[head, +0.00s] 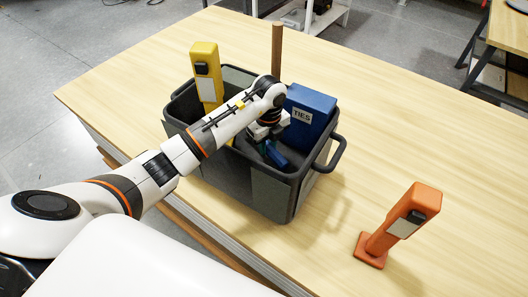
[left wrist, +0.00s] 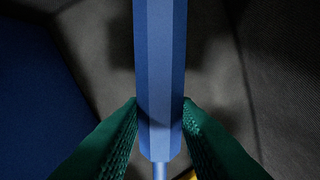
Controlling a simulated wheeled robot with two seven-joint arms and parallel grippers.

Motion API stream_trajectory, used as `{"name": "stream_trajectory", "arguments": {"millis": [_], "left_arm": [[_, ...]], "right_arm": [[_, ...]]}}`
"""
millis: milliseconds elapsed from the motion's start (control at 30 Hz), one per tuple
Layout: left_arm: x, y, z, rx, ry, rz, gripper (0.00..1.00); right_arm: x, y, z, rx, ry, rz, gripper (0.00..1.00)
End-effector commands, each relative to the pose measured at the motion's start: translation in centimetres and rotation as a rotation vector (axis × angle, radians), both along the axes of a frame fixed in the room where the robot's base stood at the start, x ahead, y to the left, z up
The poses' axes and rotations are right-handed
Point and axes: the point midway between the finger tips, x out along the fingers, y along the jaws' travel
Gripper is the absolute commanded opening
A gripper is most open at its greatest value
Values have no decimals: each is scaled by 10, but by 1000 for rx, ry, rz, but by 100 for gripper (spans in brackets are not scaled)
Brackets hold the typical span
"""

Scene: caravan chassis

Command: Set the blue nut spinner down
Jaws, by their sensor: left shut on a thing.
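The blue nut spinner (left wrist: 160,70) is a blue faceted handle with a thinner shaft at its lower end in the left wrist view. My left gripper (left wrist: 160,125) is shut on it, with one green finger pad on each side. In the head view the blue nut spinner (head: 276,154) shows just below my left gripper (head: 267,143), inside the dark grey tote (head: 262,192). The wrist hides part of it. I cannot tell whether the spinner touches the tote floor. My right gripper is not in view.
A blue box marked TIES (head: 312,112) stands at the tote's right side. A yellow tool (head: 206,75) stands upright at its left, and a brown rod (head: 276,50) rises at the back. An orange tool (head: 402,222) stands on the wooden table (head: 440,120), which is mostly clear.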

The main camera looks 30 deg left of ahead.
Motion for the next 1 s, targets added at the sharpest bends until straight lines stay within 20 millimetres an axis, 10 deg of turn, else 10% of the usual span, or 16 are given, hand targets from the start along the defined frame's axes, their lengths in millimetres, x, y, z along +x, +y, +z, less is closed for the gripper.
{"name": "stream_trajectory", "arguments": {"millis": [767, 800, 1000], "left_arm": [[1, 0, -51, -1, -2, -1, 1], [1, 0, -50, -1, -2, -1, 30], [0, 0, -50, 0, -1, 0, 49]], "right_arm": [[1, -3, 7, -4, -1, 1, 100], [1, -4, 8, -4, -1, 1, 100], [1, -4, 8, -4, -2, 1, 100]]}}
